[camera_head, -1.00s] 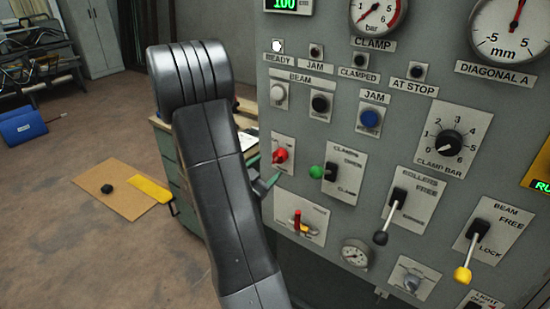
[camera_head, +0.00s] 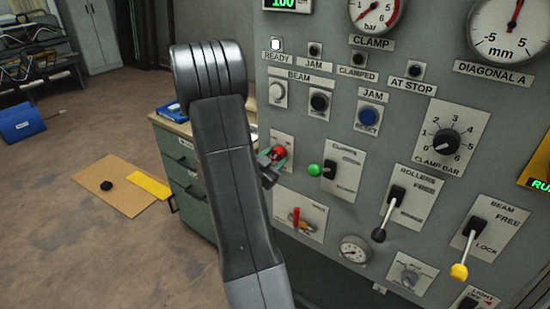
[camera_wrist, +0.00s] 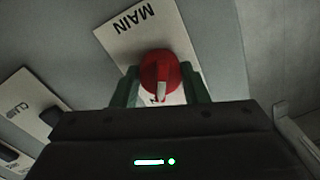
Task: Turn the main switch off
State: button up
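The main switch is a red rotary knob (camera_head: 279,152) on a pale plate at the left edge of the grey control panel. In the wrist view the red knob (camera_wrist: 158,66) sits on a plate marked MAIN, seen upside down, and its white mark points down in the picture. My gripper (camera_head: 268,167) is at the knob. In the wrist view my gripper (camera_wrist: 160,84) has one green finger on each side of the knob. The fingers are apart; I cannot tell whether they touch it. Part of the plate's lower lettering is hidden.
A green-handled clamps lever (camera_head: 318,170) is close to the right of the knob. A red-handled lever (camera_head: 296,216) is below it. A green drawer cabinet (camera_head: 190,190) stands behind my arm.

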jog(key=shift+n, duration=0.4)
jog(key=n+p, duration=0.3)
jog(key=n, duration=0.2)
jog(key=shift+r, duration=0.2)
jog(key=n+p, duration=0.3)
jog(key=n, duration=0.2)
jog(key=shift+f+n+g, duration=0.1)
jog(key=shift+n+g, duration=0.2)
jog(key=shift+n, duration=0.1)
jog(key=o, duration=1)
jog(key=shift+c, duration=0.2)
jog(key=b+v, duration=0.2)
jog(key=v, duration=1.2)
jog(key=shift+w+f, duration=0.1)
